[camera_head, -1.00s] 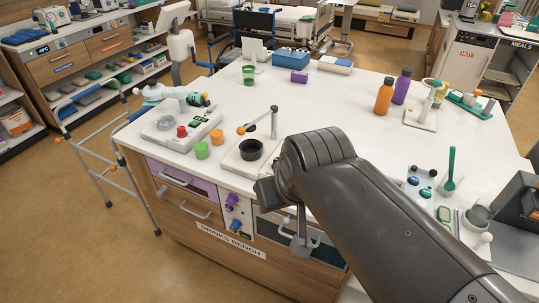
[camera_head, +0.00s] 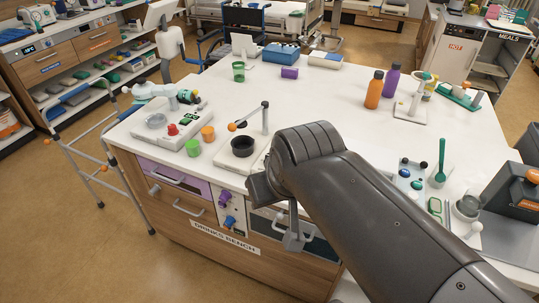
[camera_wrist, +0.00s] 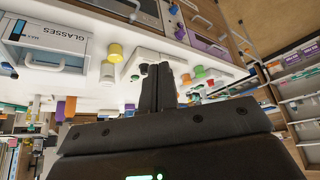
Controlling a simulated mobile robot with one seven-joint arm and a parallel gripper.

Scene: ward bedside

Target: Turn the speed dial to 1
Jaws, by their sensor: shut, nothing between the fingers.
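A white panel (camera_head: 229,207) on the bench front carries a purple knob (camera_head: 224,197) and a blue knob (camera_head: 230,221) below it. I cannot read any marks, so which one is the speed dial is unclear. In the wrist view the purple knob (camera_wrist: 173,9) and blue knob (camera_wrist: 181,33) are at the top, apart from the fingers. My gripper (camera_wrist: 158,68) is shut and empty, its dark fingers together. In the head view my arm hides the fingertips, near the bench's front edge, right of the knobs.
A grey lever (camera_head: 293,238) hangs on the front, right of the panel. A walker (camera_head: 88,150) stands left.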

